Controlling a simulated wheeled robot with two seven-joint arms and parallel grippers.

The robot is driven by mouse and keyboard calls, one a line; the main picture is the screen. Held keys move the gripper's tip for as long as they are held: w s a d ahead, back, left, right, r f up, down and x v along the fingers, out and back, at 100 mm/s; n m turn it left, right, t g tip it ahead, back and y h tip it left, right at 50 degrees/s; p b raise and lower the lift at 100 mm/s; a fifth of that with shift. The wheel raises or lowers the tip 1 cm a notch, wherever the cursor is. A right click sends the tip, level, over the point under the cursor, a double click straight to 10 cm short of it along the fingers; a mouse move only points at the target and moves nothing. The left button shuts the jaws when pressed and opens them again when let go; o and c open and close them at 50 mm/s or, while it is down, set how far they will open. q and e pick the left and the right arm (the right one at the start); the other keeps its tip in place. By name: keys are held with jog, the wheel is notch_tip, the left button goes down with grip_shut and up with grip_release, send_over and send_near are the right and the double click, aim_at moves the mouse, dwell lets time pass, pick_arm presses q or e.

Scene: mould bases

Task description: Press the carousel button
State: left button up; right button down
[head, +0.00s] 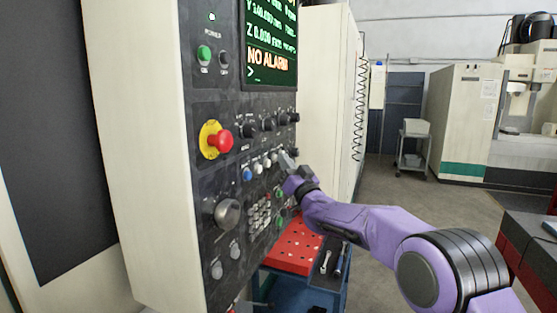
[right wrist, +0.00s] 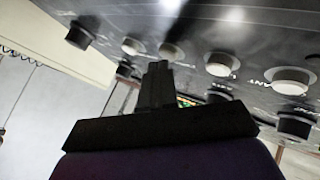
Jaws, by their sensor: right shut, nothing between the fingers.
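The dark control panel (head: 222,100) stands upright at the left of the head view. A row of small buttons crosses its middle, with a blue button (head: 247,174) at the left and white buttons (head: 257,168) to its right. I cannot read which is the carousel button. My right gripper (head: 286,158) is at the right end of this row, close to the panel, shut and empty. In the right wrist view its closed fingers (right wrist: 157,76) point toward the panel, near white round buttons (right wrist: 171,52). Whether they touch anything is unclear. My left gripper is not in view.
A red emergency stop (head: 219,141) on a yellow base, black knobs (head: 268,124), a grey dial (head: 227,213) and a keypad (head: 260,215) are on the panel. The screen (head: 270,45) reads NO ALARM. A red-topped tool cart (head: 292,250) stands below my right arm.

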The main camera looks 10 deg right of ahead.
jog(key=shift+d, duration=0.1)
jog(key=shift+s+d+b, duration=0.4)
jog(key=shift+d+b, duration=0.05)
jog(key=shift+d, duration=0.1)
jog(key=s+d, duration=0.1)
jog(key=s+d+b, duration=0.1)
jog(key=d+b, duration=0.1)
jog(key=d, duration=0.1)
jog(key=shift+s+d, duration=0.1)
jog(key=shift+s, duration=0.3)
dwell(2.3)
